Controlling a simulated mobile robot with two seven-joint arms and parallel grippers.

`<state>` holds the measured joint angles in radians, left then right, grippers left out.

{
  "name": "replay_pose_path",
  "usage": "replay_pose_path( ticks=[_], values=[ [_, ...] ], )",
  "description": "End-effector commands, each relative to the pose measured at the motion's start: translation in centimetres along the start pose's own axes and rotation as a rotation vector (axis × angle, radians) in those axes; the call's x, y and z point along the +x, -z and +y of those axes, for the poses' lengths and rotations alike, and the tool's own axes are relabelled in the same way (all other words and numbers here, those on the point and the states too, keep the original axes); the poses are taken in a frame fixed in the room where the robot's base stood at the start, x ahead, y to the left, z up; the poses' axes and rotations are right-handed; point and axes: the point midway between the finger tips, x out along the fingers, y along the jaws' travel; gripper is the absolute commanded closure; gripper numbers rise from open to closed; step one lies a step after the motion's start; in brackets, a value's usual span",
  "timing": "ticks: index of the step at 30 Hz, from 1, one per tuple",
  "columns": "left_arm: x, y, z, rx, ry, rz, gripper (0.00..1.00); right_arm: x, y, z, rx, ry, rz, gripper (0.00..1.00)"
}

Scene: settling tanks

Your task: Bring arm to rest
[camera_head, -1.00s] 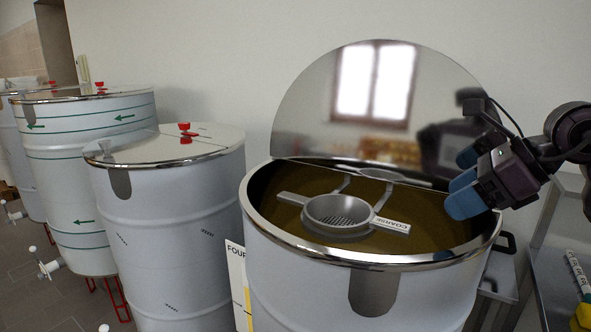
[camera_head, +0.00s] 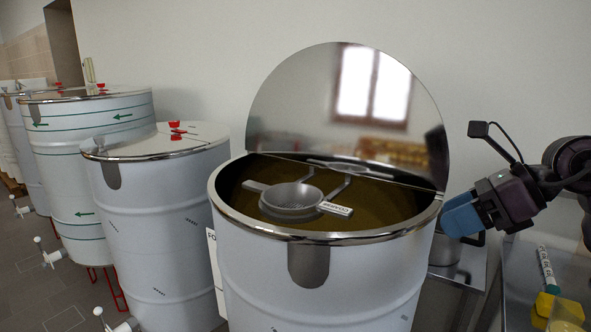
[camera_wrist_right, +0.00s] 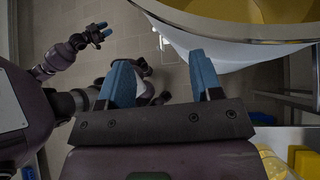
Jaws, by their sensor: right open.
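My right gripper (camera_head: 462,217) is just outside the right rim of the open tank (camera_head: 330,285) in the head view. Its blue fingers point left. In the right wrist view it (camera_wrist_right: 165,80) is open, with nothing between the fingers. The tank's rim and yellow-brown liquid show at the top right of that view. Another dark gripper (camera_wrist_right: 97,34), which looks like my left one, shows small at the upper left of the wrist view, away from the tank. Its jaw state is too small to tell.
The mirror-like half lid (camera_head: 345,110) stands up behind the gripper's left. A round strainer (camera_head: 291,198) sits across the tank opening. A metal surface with yellow items (camera_head: 560,308) lies at the lower right. Closed tanks (camera_head: 160,215) stand at the left.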

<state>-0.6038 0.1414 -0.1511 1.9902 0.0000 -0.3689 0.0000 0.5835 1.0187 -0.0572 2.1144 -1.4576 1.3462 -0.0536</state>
Motion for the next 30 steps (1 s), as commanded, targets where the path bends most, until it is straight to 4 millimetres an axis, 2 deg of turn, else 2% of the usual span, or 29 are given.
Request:
replay_pose_path(
  ticks=[3,11,17,19,23,26,29,30],
  values=[
    [0.1,0.1,-0.1,0.002,0.001,0.003,0.57,2.1,1.1,0.8,0.100,-0.125,-0.094,0.41],
    [0.3,0.5,-0.2,0.006,0.000,0.011,0.57,5.7,3.4,2.3,0.428,-0.405,-0.372,0.41],
    [0.3,0.5,-0.1,0.005,0.000,0.010,0.57,7.5,6.2,1.6,0.818,-0.586,-0.653,0.41],
    [0.2,0.4,-0.1,0.004,0.000,0.008,0.57,8.0,7.8,0.8,0.981,-0.632,-0.760,0.41],
    [0.0,0.0,-0.1,0.001,0.001,0.000,0.57,9.2,12.0,-1.0,1.319,-0.681,-0.964,0.41],
    [-0.2,-0.3,-0.1,-0.001,0.002,-0.005,0.57,10.4,16.5,-2.3,1.599,-0.684,-1.117,0.41],
    [-0.2,-0.3,-0.1,-0.001,0.002,-0.007,0.57,11.9,21.9,-3.0,1.890,-0.653,-1.259,0.41],
    [-0.2,-0.3,-0.1,-0.001,0.002,-0.006,0.57,12.6,24.3,-3.1,2.009,-0.633,-1.312,0.41]
  ],
)
